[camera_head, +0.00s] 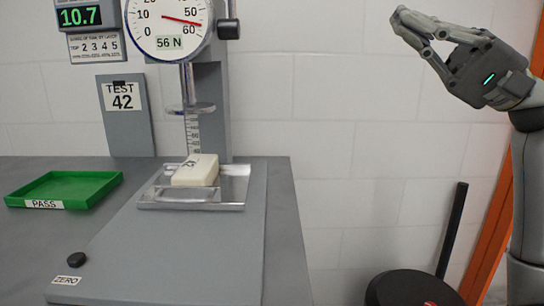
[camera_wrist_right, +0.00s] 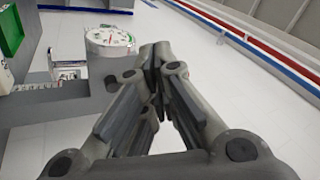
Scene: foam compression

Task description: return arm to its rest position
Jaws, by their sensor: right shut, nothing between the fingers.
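My right gripper (camera_head: 402,22) is raised at the upper right in the head view, to the right of the test stand and apart from it. Its fingers are shut and empty, pointing left. In the right wrist view the fingertips (camera_wrist_right: 155,52) meet, with nothing between them. My left gripper is not in view. A cream foam block (camera_head: 196,170) lies on the clear plate (camera_head: 228,192) of the stand, below the round presser (camera_head: 190,108), with a gap between them. The dial (camera_head: 168,22) is labelled 56 N.
An empty green PASS tray (camera_head: 64,188) sits on the left of the grey table (camera_head: 284,225). A black ZERO knob (camera_head: 76,259) is at the front left. A TEST 42 sign (camera_head: 126,115) stands behind. A black round object (camera_head: 412,290) is on the floor right of the table.

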